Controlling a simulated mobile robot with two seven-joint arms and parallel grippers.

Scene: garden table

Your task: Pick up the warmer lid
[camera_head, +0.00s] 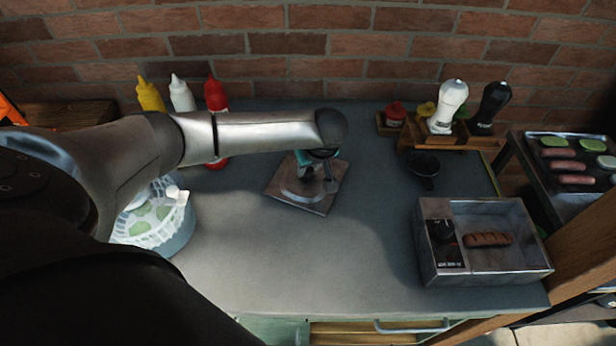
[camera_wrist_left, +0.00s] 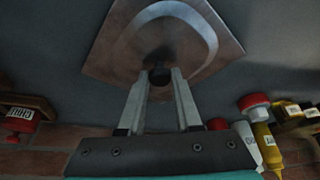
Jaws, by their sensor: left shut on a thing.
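The warmer lid (camera_head: 296,199) is a square brownish metal plate with a raised round ring, in the middle of the table in the head view. My left gripper (camera_head: 318,181) comes down over it and hides part of it. In the left wrist view the lid (camera_wrist_left: 112,52) fills the top middle, and the left gripper's (camera_wrist_left: 161,77) fingers are shut on its dark knob (camera_wrist_left: 160,91). I cannot tell whether the lid touches the table or hangs just above it. The warmer (camera_head: 487,279) stands open at the right with a browned patty (camera_head: 487,240) inside. My right gripper is not in view.
Sauce bottles (camera_head: 183,95) stand by the brick wall at the back left. A white basket (camera_head: 150,220) with green slices is at the left. A wooden rack (camera_head: 440,138) with bottles and a dark bowl (camera_head: 423,165) are at the back right. The table's front middle is clear.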

